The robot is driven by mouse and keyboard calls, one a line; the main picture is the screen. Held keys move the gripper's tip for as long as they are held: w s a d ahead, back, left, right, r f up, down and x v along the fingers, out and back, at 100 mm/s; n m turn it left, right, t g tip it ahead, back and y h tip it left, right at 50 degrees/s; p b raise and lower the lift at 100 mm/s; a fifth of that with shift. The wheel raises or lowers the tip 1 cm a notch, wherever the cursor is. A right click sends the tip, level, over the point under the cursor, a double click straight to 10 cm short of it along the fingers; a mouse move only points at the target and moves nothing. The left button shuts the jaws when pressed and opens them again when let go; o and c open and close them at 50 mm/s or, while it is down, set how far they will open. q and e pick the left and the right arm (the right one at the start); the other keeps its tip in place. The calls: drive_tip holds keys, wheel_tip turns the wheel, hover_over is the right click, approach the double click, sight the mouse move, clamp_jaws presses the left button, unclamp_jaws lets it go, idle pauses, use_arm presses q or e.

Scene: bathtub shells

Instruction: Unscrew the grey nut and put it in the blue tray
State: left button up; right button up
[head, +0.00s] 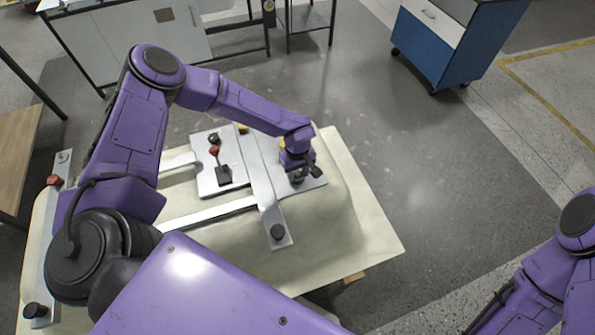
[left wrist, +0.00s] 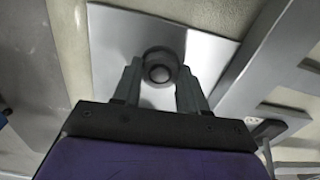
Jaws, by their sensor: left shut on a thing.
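The grey nut (left wrist: 160,66) shows in the left wrist view as a dark round ring with a pale round centre. It sits over a bright metal plate (left wrist: 212,55) on the cream shell. My left gripper (head: 299,176) points down at the right end of the metal fixture in the head view. Its two fingers (left wrist: 158,80) are shut on the nut from both sides. In the head view the gripper mostly hides the nut. My right gripper is out of view; only part of its arm shows at lower right. I cannot make out a blue tray.
A blue wheeled cabinet (head: 440,45) stands at the back right. Open floor lies right of the shell.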

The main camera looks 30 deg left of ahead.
use_arm(q)
drive_tip(key=n+b, duration=0.1)
drive_tip(key=n, duration=0.4)
drive_tip(key=shift+f+n, duration=0.1)
drive_tip(key=shift+n, duration=0.2)
drive_tip(key=n+b, duration=0.1)
drive_tip(key=n, duration=0.4)
drive_tip(key=shift+b, duration=0.3)
drive_tip(key=shift+n, duration=0.9)
drive_tip(key=o, duration=1.2)
drive_tip(key=shift+c, duration=0.8)
